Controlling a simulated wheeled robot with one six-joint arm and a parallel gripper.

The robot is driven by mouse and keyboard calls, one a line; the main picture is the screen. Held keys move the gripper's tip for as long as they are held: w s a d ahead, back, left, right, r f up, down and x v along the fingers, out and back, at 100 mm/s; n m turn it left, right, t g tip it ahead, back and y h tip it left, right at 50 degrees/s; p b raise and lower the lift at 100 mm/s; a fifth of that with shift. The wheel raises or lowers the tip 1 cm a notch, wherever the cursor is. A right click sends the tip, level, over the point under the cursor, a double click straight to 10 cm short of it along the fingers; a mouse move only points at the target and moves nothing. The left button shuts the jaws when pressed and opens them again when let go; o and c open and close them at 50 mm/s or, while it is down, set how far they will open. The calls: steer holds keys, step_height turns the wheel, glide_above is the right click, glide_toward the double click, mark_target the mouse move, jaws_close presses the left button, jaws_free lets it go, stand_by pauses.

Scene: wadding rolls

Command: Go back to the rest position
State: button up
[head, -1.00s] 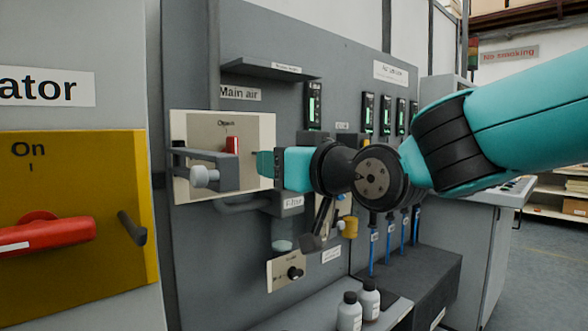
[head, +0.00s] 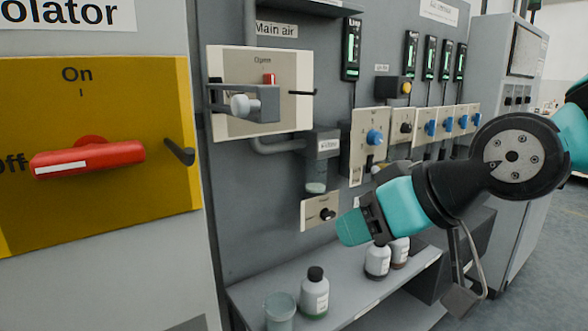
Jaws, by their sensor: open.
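My gripper (head: 354,228) is at the lower right of centre in the head view, its teal tip pointing down and left. It is empty and apart from the wall fittings, in front of the small knob panel (head: 320,212) and above the shelf. My arm reaches in from the right edge. The main air panel (head: 290,110), up and left of my gripper, has a grey lever (head: 262,103) with a round knob, and a red piece (head: 269,79) under the word "Open". The gap between the jaws is hard to make out from here.
A yellow isolator panel (head: 150,215) with a red handle (head: 90,158) fills the left. Bottles (head: 315,295) and a beaker (head: 280,312) stand on the grey shelf (head: 375,300) below my gripper. Panels with blue knobs (head: 374,137) are behind my arm. Floor shows at the right.

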steer(key=s+d+f+g+h, duration=0.2)
steer(key=s+d+f+g, duration=0.15)
steer(key=s, duration=0.35)
steer(key=s+d+f+g+h, duration=0.1)
steer(key=s+d+f+g, duration=0.1)
steer(key=s+f+g, duration=0.35)
step_height(320, 180, up, 20)
steer(key=t+p, duration=0.2)
steer(key=p, duration=1.7)
steer(key=shift+s+a, duration=0.15)
steer(key=shift+s, duration=0.3)
steer(key=shift+r, duration=0.1)
steer(key=shift+c, duration=0.3)
